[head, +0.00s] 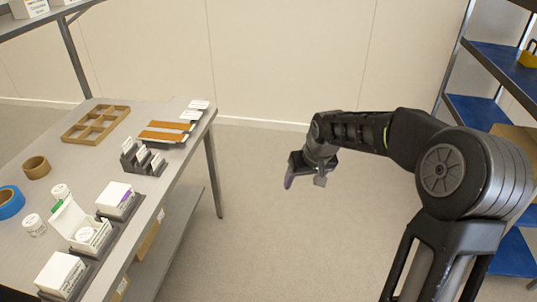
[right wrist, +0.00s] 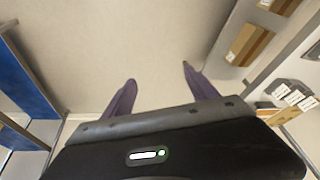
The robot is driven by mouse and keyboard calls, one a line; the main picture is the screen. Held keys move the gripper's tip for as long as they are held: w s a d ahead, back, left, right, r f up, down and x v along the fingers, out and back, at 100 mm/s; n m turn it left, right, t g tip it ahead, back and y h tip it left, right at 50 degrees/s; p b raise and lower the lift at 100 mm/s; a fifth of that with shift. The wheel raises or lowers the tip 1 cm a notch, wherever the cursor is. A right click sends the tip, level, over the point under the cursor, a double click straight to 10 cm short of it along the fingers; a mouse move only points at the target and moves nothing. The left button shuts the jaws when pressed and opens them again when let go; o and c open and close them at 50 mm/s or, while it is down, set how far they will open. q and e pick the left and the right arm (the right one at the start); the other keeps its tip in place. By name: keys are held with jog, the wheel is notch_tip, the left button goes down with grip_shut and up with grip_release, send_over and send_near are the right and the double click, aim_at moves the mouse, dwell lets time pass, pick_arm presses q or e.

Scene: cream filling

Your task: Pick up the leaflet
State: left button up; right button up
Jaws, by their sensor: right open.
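A dark stepped holder (head: 140,162) with several small white folded papers, likely the leaflets (head: 141,153), stands near the right edge of the table. The holder's white pieces also appear at the right edge of the right wrist view (right wrist: 296,98). My right gripper (head: 304,182) is open and empty, over the floor to the right of the table and apart from it. Its two purple fingers show spread in the right wrist view (right wrist: 157,75). My left gripper is not in view.
The grey table (head: 110,172) carries open white cartons (head: 82,228), white jars (head: 33,224), tape rolls (head: 10,202), a wooden divided tray (head: 96,124) and brown strips (head: 164,131). Blue shelves (head: 483,112) stand at right. The floor between is clear.

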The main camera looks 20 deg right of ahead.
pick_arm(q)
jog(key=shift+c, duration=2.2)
pick_arm(e)
jog(key=s+a+f+n+g+y, duration=0.15)
jog(key=s+a+f, duration=0.25)
jog(key=a+f, duration=0.55)
jog(key=s+a+f+y, duration=0.2)
jog(key=s+a+f, duration=0.1)
jog(key=a+f, duration=0.65)
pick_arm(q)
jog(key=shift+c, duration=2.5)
pick_arm(e)
jog(key=s+a+f+g, duration=0.1)
jog(key=s+a+f, duration=0.4)
jog(key=s, duration=0.4)
jog(key=s+a+f+g, duration=0.1)
jog(key=s+a+f, duration=0.4)
jog(key=s, duration=0.5)
jog(key=shift+a+f+m+y, duration=0.15)
jog(key=shift+f+m+y, duration=0.3)
jog(key=shift+f, duration=0.5)
jog(key=shift+c, duration=0.2)
